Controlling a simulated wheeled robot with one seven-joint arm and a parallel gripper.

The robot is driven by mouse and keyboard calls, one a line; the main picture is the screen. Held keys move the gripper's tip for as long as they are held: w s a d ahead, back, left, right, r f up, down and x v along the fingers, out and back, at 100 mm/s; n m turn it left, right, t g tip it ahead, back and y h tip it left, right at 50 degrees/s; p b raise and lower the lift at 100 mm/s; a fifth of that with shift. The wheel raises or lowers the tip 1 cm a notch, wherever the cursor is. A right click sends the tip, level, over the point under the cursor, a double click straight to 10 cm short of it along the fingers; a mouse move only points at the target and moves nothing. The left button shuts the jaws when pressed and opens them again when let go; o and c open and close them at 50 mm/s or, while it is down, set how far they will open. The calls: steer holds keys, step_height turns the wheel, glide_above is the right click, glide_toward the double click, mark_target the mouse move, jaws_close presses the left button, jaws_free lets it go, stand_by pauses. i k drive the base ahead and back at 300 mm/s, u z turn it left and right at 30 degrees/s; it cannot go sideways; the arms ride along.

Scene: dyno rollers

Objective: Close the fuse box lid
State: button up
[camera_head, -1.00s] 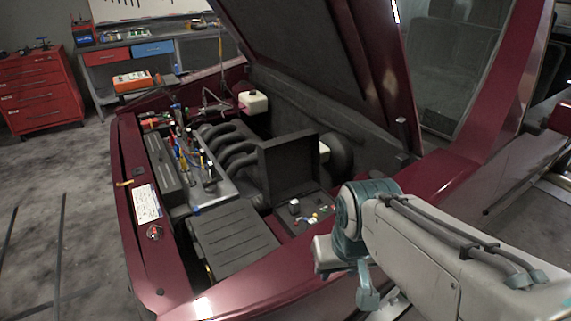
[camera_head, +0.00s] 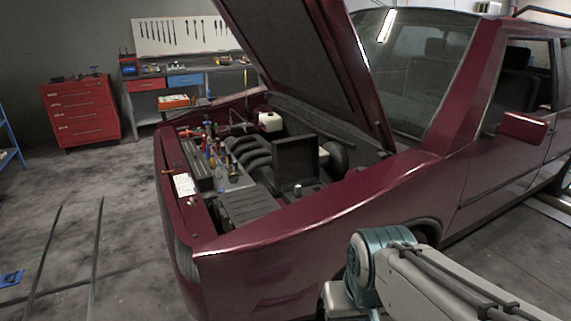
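The fuse box lid (camera_head: 296,159) is a dark, square panel standing upright, open, in the engine bay of the dark red car. The fuse box (camera_head: 302,189) below it is mostly hidden behind the car's fender; a small light knob shows at its front. My arm reaches in at the lower right, outside the fender and apart from the lid. My gripper is not visible; the arm's end runs below the bottom edge of the picture.
The raised hood (camera_head: 300,55) hangs over the engine bay. The fender (camera_head: 320,215) lies between my arm and the fuse box. A red tool cabinet (camera_head: 82,112) and a workbench (camera_head: 185,82) stand at the back left. The floor at left is mostly clear.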

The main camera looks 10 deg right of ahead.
mark_target(295, 159)
steer(key=u, duration=1.5)
steer(key=i, duration=5.25)
steer(key=z, duration=3.95)
steer(key=i, duration=0.15)
steer(key=z, duration=0.3)
